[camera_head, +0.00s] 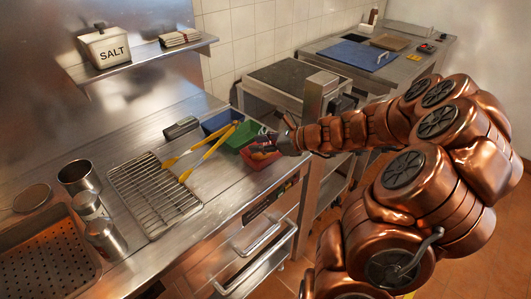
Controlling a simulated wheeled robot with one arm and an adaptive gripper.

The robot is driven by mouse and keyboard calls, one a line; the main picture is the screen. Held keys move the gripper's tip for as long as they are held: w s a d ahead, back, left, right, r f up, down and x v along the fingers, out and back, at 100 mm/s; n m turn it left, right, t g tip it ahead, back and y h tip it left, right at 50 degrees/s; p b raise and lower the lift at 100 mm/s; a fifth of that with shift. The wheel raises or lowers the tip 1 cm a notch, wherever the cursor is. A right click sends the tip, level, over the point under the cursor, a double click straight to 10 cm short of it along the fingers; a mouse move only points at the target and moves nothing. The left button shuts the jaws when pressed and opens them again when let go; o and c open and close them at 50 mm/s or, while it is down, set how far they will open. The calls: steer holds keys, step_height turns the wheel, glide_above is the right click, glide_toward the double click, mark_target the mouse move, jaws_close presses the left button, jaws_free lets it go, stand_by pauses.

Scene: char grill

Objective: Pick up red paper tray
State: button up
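The red paper tray (258,164) sits near the front edge of the steel counter, in front of the green tray (243,136). My gripper (266,149) reaches in from the right and is over the red tray, hiding part of it. The fingers are dark and small here. I cannot tell whether they touch the tray or how far apart they are.
A blue tray (220,120) stands behind the green one. Yellow tongs (209,150) lie between the wire rack (153,192) and the trays. A dark box (181,128) is at the back. Metal canisters (103,237) stand at the left. A drawer handle (257,240) projects below the counter.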

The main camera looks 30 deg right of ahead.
steer(key=d+f+m+h, duration=0.1)
steer(key=d+m, duration=0.1)
steer(key=d, duration=0.2)
steer(key=d+f+m+t+h, duration=0.1)
steer(key=d+m, duration=0.2)
steer(key=d, duration=0.1)
steer(key=d+f+m+t+h, duration=0.1)
steer(key=d+m, duration=0.1)
steer(key=d, duration=0.3)
steer(key=shift+s+f+m, duration=0.3)
steer(key=shift+s+f, duration=0.1)
steer(key=shift+p+x, duration=1.1)
steer(key=shift+x, duration=2.75)
steer(key=shift+w+d+r, duration=0.15)
steer(key=shift+d+r, duration=0.05)
steer(key=shift+c, duration=0.4)
jaws_close()
